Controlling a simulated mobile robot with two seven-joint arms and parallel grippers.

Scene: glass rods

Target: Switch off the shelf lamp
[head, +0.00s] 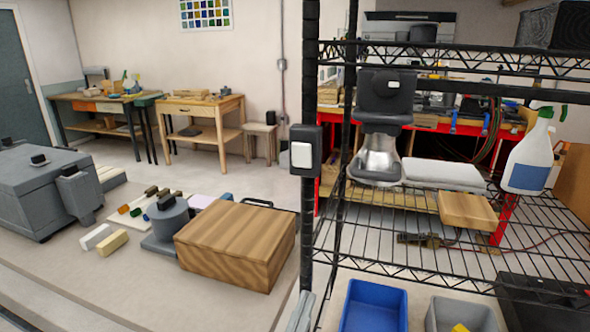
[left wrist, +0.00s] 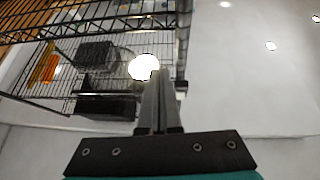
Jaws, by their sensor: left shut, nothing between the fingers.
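The shelf lamp (head: 379,155) has a dark mount and a silvery shade below the upper shelf. In the left wrist view its round face (left wrist: 143,67) glows bright white, so it is lit. A black switch box with a white rocker (head: 301,155) is fixed to the shelf's front left post. My left gripper (head: 303,303) shows at the bottom edge of the head view, below the switch and apart from it. In the left wrist view its two fingers (left wrist: 159,80) are together and empty, pointing up. My right gripper is in neither view.
A black wire shelf (head: 450,225) fills the right side, with a spray bottle (head: 530,155), a wooden block (head: 467,210) and a blue bin (head: 373,305). A wooden box (head: 238,245) stands on the bench left of the post. The space before the switch looks clear.

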